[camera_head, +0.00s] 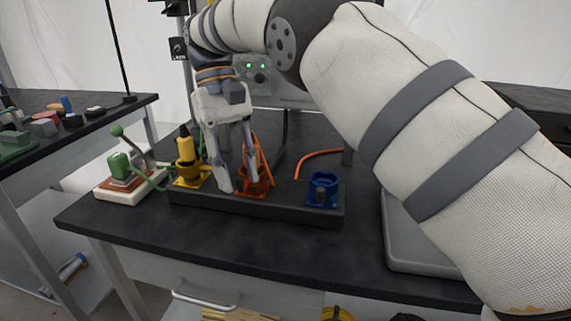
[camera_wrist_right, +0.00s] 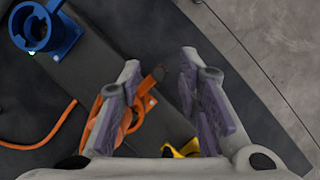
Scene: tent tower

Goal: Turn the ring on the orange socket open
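The orange socket (camera_head: 250,191) stands on the dark raised panel, partly hidden behind my right gripper. An orange part rises steeply beside the fingers (camera_head: 262,158). My right gripper (camera_head: 240,186) points down at the socket with its fingers apart. In the right wrist view the gripper (camera_wrist_right: 160,80) is open. The orange socket (camera_wrist_right: 140,112) lies partly between its fingers and partly behind the left finger there. I cannot tell whether a finger touches it. The ring's position is not clear. My left gripper is not in view.
A yellow connector (camera_head: 186,150) stands close left of my right gripper. A blue socket (camera_head: 322,188) is to the right, with an orange cable (camera_head: 318,152) behind it. A green-handled device (camera_head: 124,172) stands at the left. A grey tray (camera_head: 405,245) is at the right.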

